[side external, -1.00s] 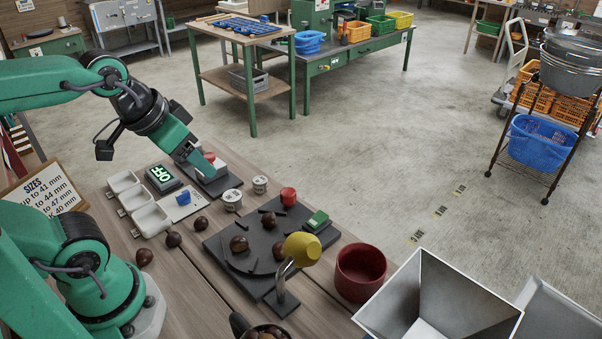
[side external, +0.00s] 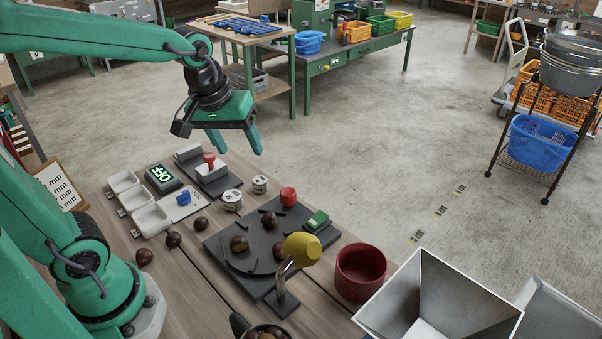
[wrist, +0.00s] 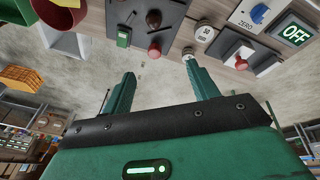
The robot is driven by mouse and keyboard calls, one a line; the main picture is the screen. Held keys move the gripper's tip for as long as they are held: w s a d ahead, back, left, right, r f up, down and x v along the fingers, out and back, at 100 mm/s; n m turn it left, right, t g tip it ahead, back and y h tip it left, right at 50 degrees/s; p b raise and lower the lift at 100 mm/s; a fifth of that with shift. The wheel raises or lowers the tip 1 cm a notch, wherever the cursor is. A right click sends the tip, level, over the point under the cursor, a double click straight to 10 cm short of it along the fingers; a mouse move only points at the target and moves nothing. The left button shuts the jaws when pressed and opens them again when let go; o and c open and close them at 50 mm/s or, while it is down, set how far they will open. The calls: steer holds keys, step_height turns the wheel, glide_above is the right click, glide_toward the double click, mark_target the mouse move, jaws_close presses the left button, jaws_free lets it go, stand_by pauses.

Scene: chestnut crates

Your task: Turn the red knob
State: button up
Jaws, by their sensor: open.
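There are two red knobs. One (side external: 288,196) sits at the back corner of a dark board (side external: 215,240); it shows in the wrist view too (wrist: 155,50).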

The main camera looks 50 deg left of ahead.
steer(key=w+f+n+g, duration=0.2)
steer(key=w+f+n, duration=0.3)
steer(key=w, duration=0.2)
steer(key=n, duration=0.3)
glide_toward(288, 191)
steer(key=shift+f+g, duration=0.3)
steer(key=shift+g, duration=0.1)
steer(key=shift+w+f+n, duration=0.45)
steer(key=shift+f+n, duration=0.15)
steer(key=shift+f, duration=3.95)
steer(key=c, duration=1)
